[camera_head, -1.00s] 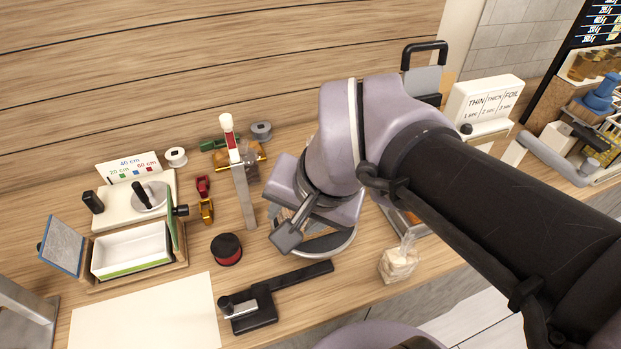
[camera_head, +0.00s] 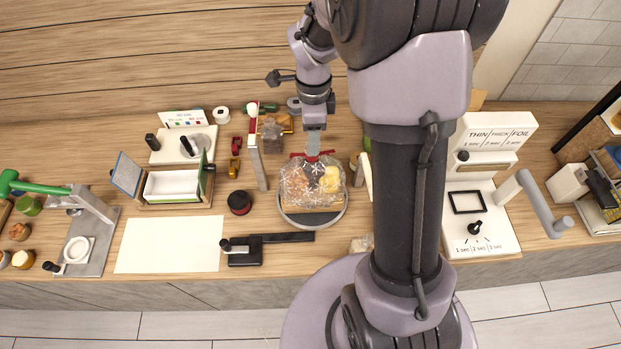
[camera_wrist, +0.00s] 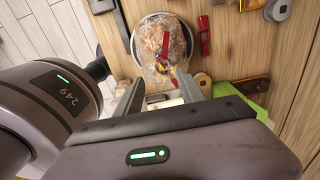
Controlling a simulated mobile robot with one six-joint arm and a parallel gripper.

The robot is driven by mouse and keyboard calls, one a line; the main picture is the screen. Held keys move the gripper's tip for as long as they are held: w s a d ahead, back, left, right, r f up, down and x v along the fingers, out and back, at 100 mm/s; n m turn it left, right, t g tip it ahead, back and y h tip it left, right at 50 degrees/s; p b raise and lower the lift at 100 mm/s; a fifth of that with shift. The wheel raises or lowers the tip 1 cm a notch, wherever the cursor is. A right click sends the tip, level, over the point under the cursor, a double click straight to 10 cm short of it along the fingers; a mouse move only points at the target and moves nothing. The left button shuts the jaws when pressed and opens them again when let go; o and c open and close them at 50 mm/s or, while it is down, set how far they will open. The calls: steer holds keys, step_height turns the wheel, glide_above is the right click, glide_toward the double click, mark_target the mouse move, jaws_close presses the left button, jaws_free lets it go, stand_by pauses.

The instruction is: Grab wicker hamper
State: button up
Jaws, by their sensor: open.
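The hamper (camera_head: 311,187) stands on a round turntable (camera_head: 341,217), wrapped in clear film with white snowflakes. A tan base shows at its lower edge, and something red is at its gathered top. Brown and yellow contents show through the film. In the wrist view the hamper (camera_wrist: 158,40) lies beyond the fingertips, with red strips across the film. My gripper (camera_head: 313,146) is over the hamper's back edge, near the red part. In the wrist view my gripper (camera_wrist: 160,84) has its fingers apart with nothing held between them. I cannot tell whether a finger touches the film.
A black-handled tool (camera_head: 246,252) lies in front left of the turntable. A red-black spool (camera_head: 240,202) and an upright grey bar (camera_head: 257,165) stand to the left. A sealer (camera_head: 480,215) is at the right, beyond my arm. A blank sheet (camera_head: 168,244) covers clear table.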

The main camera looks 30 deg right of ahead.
glide_above(312, 174)
steer(key=w+d, duration=0.2)
steer(key=w, duration=0.1)
steer(key=f, duration=0.6)
steer(key=shift+a+f, duration=0.15)
steer(key=shift+a, duration=0.1)
steer(key=shift+s, duration=0.2)
steer(key=shift+c, duration=1)
jaws_close()
steer(key=shift+w, duration=0.15)
